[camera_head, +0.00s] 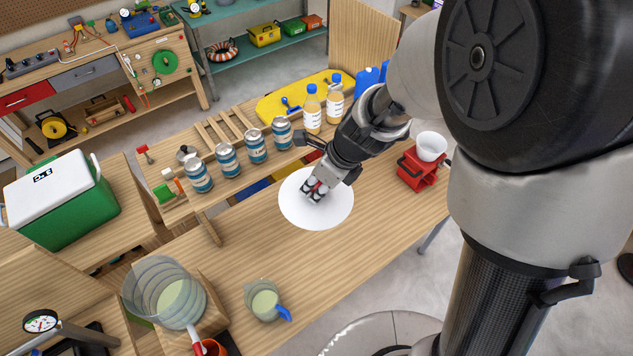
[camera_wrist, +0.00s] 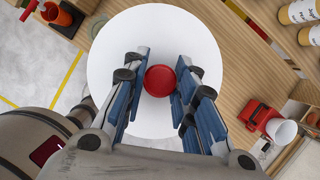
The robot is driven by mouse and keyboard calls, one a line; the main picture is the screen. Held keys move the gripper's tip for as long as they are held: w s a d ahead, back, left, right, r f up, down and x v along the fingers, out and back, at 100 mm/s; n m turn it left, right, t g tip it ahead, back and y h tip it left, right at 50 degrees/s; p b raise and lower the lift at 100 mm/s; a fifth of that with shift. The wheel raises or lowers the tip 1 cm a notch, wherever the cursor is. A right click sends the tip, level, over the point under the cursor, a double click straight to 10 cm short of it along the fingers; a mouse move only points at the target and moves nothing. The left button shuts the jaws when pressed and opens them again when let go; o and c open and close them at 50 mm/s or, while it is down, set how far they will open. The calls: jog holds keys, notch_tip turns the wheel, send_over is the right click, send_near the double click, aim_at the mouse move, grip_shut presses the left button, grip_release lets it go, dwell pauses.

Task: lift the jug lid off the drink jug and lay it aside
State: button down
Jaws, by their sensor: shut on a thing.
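My gripper (camera_head: 316,190) is shut on the red round knob of a white disc, which I take to be the jug lid (camera_head: 330,212). In the wrist view the fingers (camera_wrist: 160,82) stand on both sides of the knob, and the lid (camera_wrist: 155,28) spreads flat beneath them. The lid is over the wooden table, well away from the jug; I cannot tell whether it touches the tabletop. The large clear ribbed vessel, apparently the drink jug (camera_head: 143,281), stands open at the front left with pale drink inside.
A small clear pitcher (camera_head: 264,300) with a blue handle stands right of the jug. A red device (camera_head: 420,170) with a white bowl is at the right. Several cans (camera_head: 227,160) and two bottles (camera_head: 312,108) line the back.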

jog(key=shift+f+b, duration=20.95)
jog(key=shift+f, duration=5.85)
jog(key=shift+f, duration=0.65)
jog(key=c, duration=1.2)
grip_release()
jog(key=v, duration=1.2)
